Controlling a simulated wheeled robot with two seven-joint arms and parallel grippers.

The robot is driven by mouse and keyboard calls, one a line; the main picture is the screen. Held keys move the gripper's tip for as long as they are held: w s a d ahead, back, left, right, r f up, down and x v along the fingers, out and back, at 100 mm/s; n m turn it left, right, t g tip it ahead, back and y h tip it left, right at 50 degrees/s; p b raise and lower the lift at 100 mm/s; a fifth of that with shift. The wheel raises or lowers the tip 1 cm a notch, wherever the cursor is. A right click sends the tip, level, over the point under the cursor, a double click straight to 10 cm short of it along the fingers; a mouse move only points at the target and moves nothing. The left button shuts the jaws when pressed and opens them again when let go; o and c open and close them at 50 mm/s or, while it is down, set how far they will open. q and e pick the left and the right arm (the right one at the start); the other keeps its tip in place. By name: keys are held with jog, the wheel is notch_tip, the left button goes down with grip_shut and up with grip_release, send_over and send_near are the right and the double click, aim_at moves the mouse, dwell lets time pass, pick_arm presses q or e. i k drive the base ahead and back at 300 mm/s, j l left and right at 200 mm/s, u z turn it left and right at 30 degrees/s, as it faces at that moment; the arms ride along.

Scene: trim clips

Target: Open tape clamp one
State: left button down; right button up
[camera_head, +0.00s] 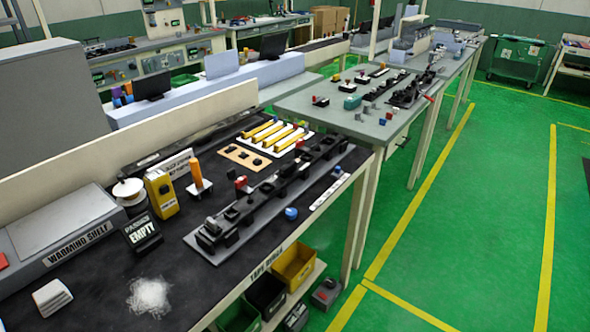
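A long grey fixture (204,242) lies along the front of the near dark bench. A row of black clamp-like blocks (266,187) stands on it. I cannot tell which block is tape clamp one, nor whether any clamp is open or shut. A blue round piece (291,213) sits at the fixture's front side. Neither of my grippers is in view.
Behind the fixture are a tan board (244,156) and yellow strips (285,140). Fluffy white material (149,298) lies in front. Bins, including a yellow one (294,264), sit below. Green floor right is clear.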

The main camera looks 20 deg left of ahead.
aim_at(300, 144)
jog(key=u, duration=0.3)
jog(key=i+l+u, duration=0.15)
jog(key=u, duration=0.3)
jog(key=i+l+u, duration=0.1)
jog(key=l+u, duration=0.15)
jog(key=u, duration=0.2)
jog(key=i+l+u, duration=0.1)
jog(key=l+u, duration=0.15)
jog(key=u, duration=0.25)
